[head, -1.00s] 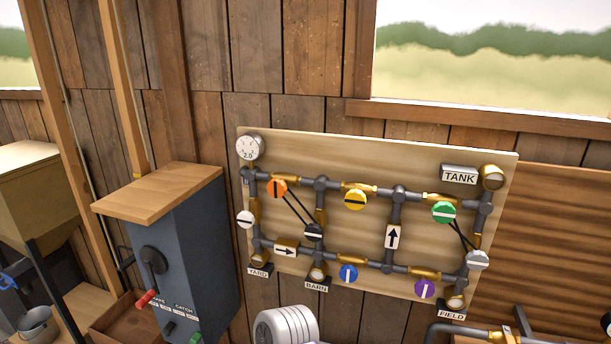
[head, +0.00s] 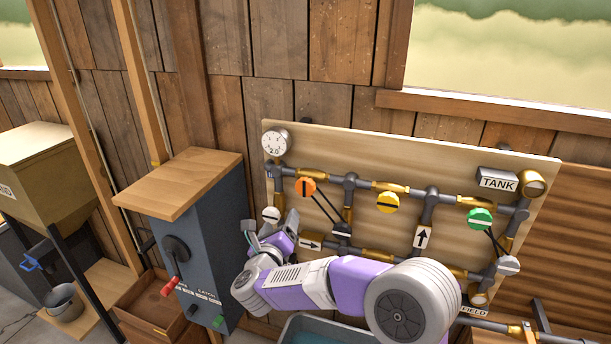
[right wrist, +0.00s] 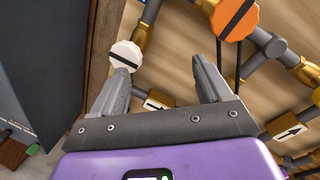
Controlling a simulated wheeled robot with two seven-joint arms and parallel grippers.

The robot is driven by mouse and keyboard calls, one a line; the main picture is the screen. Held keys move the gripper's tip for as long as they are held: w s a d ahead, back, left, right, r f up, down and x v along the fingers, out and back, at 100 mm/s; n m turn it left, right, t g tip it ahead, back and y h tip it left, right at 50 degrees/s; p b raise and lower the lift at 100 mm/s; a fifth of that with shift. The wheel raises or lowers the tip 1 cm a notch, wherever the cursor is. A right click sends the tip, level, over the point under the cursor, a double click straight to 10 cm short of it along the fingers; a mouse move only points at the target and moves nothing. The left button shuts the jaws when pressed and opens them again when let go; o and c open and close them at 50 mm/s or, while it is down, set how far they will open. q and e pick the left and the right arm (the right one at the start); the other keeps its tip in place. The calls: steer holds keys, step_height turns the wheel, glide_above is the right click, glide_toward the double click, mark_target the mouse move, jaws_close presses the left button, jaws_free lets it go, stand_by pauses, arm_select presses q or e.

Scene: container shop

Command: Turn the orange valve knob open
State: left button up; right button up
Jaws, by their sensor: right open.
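The orange valve knob (head: 305,187) is at the upper left of the pipe board, with a black bar standing near vertical on its face. It shows at the top of the right wrist view (right wrist: 236,18), above and right of the jaws. In the right wrist view the white knob (right wrist: 125,55) shows beyond the left finger (right wrist: 160,82). My left gripper is not in view.
The board (head: 380,150) also carries a yellow knob (head: 388,202), a green knob (head: 480,219) and a gauge (head: 275,142). A grey cabinet (head: 195,240) stands close left of my gripper. A blue-water basin (head: 310,330) is below. My right arm hides the board's lower part.

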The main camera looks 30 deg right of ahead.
mark_target(304, 187)
steer(key=s+d+r+m+h, duration=0.1)
steer(key=r+m, duration=0.1)
steer(key=s+d+r+m+g+h, duration=0.1)
steer(key=r+m, duration=0.1)
steer(key=r, duration=0.1)
steer(key=s+d+r+m+h+p, duration=0.1)
steer(key=r+m, duration=0.2)
steer(key=shift+r+g, duration=0.15)
steer(key=shift+g, duration=0.25)
steer(key=p+x, duration=0.2)
steer(key=x, duration=0.5)
steer(key=shift+a, duration=0.1)
steer(key=shift+c, duration=0.4)
steer(key=c, duration=0.9)
